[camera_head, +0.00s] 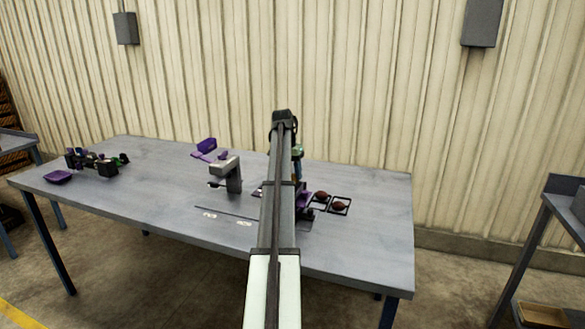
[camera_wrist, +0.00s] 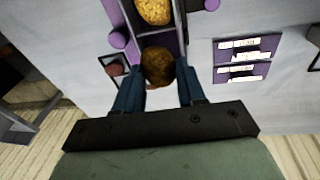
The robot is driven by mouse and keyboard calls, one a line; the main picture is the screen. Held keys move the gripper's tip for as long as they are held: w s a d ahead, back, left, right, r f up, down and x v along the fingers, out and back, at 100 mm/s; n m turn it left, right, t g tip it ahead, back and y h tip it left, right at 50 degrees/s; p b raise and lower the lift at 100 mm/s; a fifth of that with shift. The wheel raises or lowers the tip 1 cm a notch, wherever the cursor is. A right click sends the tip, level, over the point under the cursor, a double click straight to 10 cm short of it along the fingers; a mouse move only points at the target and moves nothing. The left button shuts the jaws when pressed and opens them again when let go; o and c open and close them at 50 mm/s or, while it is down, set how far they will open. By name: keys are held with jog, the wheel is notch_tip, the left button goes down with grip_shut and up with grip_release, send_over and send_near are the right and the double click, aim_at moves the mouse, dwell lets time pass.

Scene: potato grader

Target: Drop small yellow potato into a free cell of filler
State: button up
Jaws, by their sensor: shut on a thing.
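In the wrist view my gripper (camera_wrist: 157,72) is shut on a small brownish-yellow potato (camera_wrist: 158,62), held between its two blue fingers. A purple-and-black holder with cells, apparently the filler (camera_wrist: 178,40), lies at the top of the picture. A lighter yellow potato (camera_wrist: 153,10) sits in its upper cell. The held potato overlaps the holder's near part; its height above it cannot be told. The cell under the held potato is mostly hidden. In the head view my arm covers the gripper and held potato; some purple of the holder (camera_head: 304,198) shows beside the arm.
Black square frames with dark red potatoes (camera_head: 321,196) (camera_head: 339,206) lie right of my arm. A grey stand (camera_head: 231,176) and a purple tray (camera_head: 58,177) are to the left. Purple labelled plates (camera_wrist: 245,58) show in the wrist view. The table's right end is clear.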

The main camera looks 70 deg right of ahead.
jog(key=shift+f, duration=0.1)
dwell(0.3)
jog(key=o, duration=1.4)
jog(key=shift+o, duration=0.2)
jog(key=shift+r, duration=3.55)
jog(key=shift+w, duration=0.1)
